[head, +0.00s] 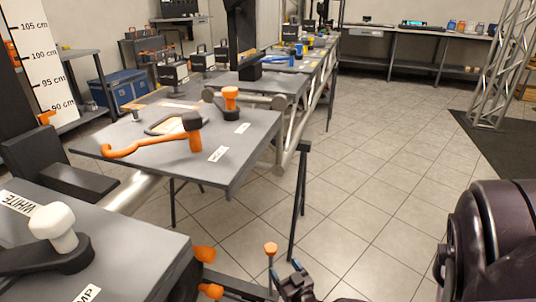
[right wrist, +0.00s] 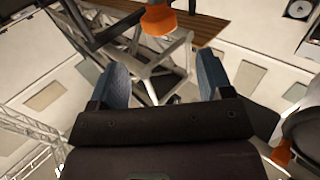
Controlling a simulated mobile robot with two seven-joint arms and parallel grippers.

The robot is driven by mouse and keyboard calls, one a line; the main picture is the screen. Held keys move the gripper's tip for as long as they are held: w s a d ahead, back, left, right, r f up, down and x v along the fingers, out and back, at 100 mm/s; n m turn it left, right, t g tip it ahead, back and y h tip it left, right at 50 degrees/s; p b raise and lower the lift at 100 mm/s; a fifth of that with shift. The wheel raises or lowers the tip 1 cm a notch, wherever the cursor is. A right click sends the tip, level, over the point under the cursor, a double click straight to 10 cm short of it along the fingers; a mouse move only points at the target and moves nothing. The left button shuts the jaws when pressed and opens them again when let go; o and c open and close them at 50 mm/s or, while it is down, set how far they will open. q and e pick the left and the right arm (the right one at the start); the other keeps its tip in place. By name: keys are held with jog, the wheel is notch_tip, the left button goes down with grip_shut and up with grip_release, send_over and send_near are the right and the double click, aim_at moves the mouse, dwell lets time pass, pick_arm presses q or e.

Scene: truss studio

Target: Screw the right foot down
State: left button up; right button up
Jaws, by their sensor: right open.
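A small orange knob (head: 271,249) stands upright on a thin dark stem near the bottom middle of the head view. An orange knob also shows at the top of the right wrist view (right wrist: 158,18), beyond the fingers; it appears to be the same one. My right gripper (head: 287,270) is just right of and below the knob in the head view. It is open, with its two blue-grey fingers apart and nothing between them (right wrist: 160,78). Which part is the right foot, and where it meets the floor, I cannot tell. My left gripper is not in view.
Two more orange knobs (head: 205,254) (head: 211,291) sit by the near grey table (head: 150,262), which carries a white-knobbed handle (head: 52,222). A second table (head: 240,170) bears an orange-handled tool (head: 150,146). Tiled floor (head: 380,165) is free ahead and right; a truss tower (head: 497,75) stands beyond.

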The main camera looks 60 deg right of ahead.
aim_at(274, 253)
jog(key=b+x, duration=0.2)
jog(key=x, duration=0.6)
jog(key=shift+f, duration=0.2)
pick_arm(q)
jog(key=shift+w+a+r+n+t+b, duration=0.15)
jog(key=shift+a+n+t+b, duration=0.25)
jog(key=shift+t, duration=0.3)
pick_arm(e)
jog(key=shift+x, duration=0.85)
jog(key=shift+r, duration=0.15)
jog(key=c, duration=0.9)
